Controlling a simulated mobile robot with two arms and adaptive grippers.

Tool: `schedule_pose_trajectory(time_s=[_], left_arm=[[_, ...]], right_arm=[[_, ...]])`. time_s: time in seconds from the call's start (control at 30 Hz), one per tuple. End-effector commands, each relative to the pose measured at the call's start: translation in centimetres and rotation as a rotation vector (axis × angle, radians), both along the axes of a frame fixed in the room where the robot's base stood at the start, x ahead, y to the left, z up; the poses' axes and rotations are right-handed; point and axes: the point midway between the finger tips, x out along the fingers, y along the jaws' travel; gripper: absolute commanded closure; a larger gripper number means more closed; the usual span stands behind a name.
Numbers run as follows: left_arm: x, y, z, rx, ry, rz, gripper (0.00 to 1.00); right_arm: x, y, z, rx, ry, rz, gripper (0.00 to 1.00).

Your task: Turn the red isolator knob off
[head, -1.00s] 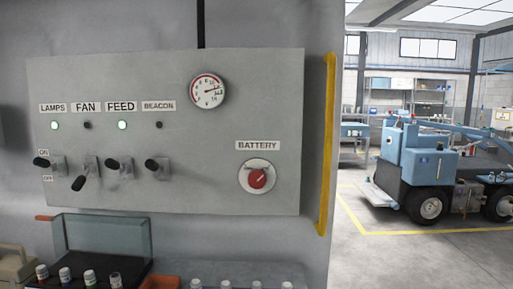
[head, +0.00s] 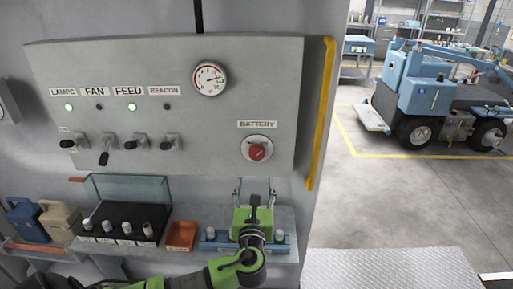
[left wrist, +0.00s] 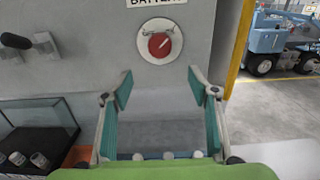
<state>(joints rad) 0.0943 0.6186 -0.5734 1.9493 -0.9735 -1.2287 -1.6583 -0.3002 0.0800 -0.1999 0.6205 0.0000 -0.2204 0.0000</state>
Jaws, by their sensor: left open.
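The red isolator knob (head: 257,152) sits on a round white plate under the BATTERY label on the grey panel (head: 215,130). In the left wrist view the knob (left wrist: 160,44) is above and between my fingertips, with its pointer edge tilted. My left gripper (head: 254,186) is below the knob, in front of the wall over the shelf. In the left wrist view the gripper (left wrist: 158,82) is open, with nothing between its teal finger pads, and apart from the knob. My right gripper is not in view.
Black levers (head: 104,158) and a gauge (head: 209,79) are on the panel's left and top. A yellow rail (head: 321,115) runs beside its right edge. Below are a black tray (head: 117,238), an orange bin (head: 181,236) and a blue holder (head: 217,246) with white-capped items.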

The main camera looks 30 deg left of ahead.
Motion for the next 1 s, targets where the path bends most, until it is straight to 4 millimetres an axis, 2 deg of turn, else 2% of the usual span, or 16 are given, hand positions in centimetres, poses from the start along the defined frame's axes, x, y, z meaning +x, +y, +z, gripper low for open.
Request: schedule_pose_trajectory(time_s=[0.17,0.6,0.8,1.0], left_arm=[[1.8,1.3,0.3,0.007,0.001,0.006,0.46],[9.2,5.7,0.3,0.002,0.000,0.003,0.46],[11.0,6.8,0.1,0.000,0.000,0.002,0.46],[11.5,7.1,0.0,-0.001,0.001,0.001,0.46]], right_arm=[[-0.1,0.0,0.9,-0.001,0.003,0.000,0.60],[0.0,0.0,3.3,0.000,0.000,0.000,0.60],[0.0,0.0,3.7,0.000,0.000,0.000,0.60],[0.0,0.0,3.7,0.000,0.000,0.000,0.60]])
